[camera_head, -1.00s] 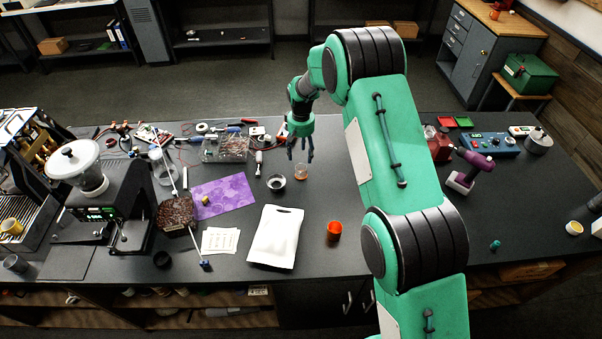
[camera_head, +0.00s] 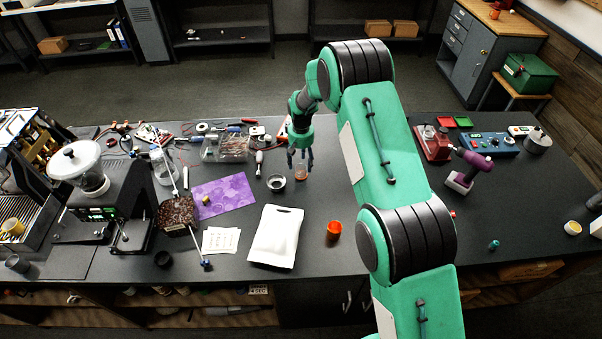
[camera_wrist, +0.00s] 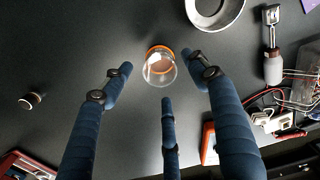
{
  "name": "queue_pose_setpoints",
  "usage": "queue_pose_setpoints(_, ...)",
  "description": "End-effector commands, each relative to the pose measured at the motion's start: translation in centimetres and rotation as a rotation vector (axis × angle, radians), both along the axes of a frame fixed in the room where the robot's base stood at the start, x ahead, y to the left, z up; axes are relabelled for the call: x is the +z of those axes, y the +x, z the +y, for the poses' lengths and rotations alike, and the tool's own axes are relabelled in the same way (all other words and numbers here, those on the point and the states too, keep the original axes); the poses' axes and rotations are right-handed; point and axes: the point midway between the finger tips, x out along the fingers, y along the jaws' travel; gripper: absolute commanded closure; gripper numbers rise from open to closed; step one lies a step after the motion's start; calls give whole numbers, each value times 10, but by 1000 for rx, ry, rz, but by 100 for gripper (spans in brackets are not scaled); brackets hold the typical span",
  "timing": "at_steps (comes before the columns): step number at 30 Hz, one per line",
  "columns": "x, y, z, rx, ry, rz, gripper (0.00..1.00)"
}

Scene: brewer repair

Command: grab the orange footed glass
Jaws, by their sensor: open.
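The orange footed glass (camera_head: 301,172) stands on the dark bench top, right of a small dark-rimmed bowl. In the wrist view it is a clear round glass (camera_wrist: 159,68) with an orange ring, just beyond my fingertips. My gripper (camera_head: 300,158) points down above the glass in the head view. In the wrist view its blue fingers (camera_wrist: 157,80) are spread, with the glass lying ahead of and between the tips. They appear not to touch it. Nothing is held.
A metal bowl (camera_wrist: 214,10) sits close to the glass, and it also shows in the head view (camera_head: 276,183). A clear bin (camera_head: 226,148) and tools lie left.

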Motion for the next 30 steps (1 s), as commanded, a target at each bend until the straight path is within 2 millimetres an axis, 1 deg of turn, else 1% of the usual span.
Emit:
queue_pose_setpoints(9,-32,-1,0,0,-1,2,41)
queue_pose_setpoints(12,-37,-1,0,0,0,1,41)
queue_pose_setpoints(16,-39,0,0,0,0,0,41)
queue_pose_setpoints(30,-39,-1,0,0,0,0,41)
